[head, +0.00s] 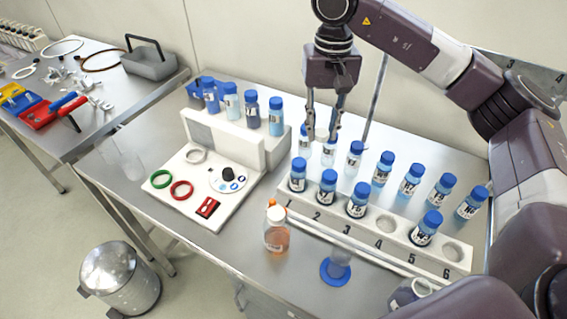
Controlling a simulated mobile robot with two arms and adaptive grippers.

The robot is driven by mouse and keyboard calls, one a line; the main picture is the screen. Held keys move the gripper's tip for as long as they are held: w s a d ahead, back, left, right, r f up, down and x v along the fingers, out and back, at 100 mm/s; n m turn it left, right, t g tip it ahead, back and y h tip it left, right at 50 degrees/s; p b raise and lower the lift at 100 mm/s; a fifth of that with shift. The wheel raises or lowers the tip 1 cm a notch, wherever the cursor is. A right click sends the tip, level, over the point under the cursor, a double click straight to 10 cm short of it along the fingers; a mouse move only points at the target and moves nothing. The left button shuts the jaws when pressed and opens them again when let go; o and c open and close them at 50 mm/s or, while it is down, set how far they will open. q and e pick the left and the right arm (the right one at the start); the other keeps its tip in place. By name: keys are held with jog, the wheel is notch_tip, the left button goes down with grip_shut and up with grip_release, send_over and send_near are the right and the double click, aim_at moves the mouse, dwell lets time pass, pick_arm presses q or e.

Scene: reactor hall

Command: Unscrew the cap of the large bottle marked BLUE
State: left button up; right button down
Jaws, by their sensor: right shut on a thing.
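My right gripper (322,134) hangs down over the back row of the white numbered rack (378,228). Its two fingers are shut around the top of a blue-capped bottle (328,154), partly hidden by the fingertips. Another blue-capped bottle (304,146) stands close behind the left finger. Several similar bottles stand in the rack, including a dark-blue one (298,176) at front left. Larger blue-capped bottles stand in a back holder, among them a light-blue one (277,117) and a dark one (250,110). I cannot read which label says BLUE. My left gripper is out of view.
A white board (224,204) with green (160,179) and red (181,190) rings lies left of the rack. An orange-liquid bottle (277,238) and a clear cylinder on a blue base (335,272) stand in front. A metal bin (119,277) is on the floor.

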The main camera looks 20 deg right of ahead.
jog(key=w+d+r, duration=0.2)
jog(key=m+p, duration=0.1)
jog(key=p, duration=0.1)
send_near(321, 172)
jog(key=shift+s+a+f, duration=0.35)
jog(key=shift+s+f, duration=0.15)
jog(key=shift+s, duration=0.1)
jog(key=shift+s+a+f, duration=0.3)
jog(key=shift+s+f, duration=0.2)
jog(key=shift+s, duration=0.05)
notch_tip(321, 172, down, 4)
jog(key=shift+f+p, duration=0.2)
jog(key=shift+p, duration=0.65)
jog(key=shift+f, duration=0.2)
jog(key=shift+f+b, duration=0.2)
jog(key=shift+b, duration=0.15)
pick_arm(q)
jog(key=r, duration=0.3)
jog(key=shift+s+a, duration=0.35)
pick_arm(e)
jog(key=c, duration=1.6)
grip_release()
jog(key=shift+r, duration=0.1)
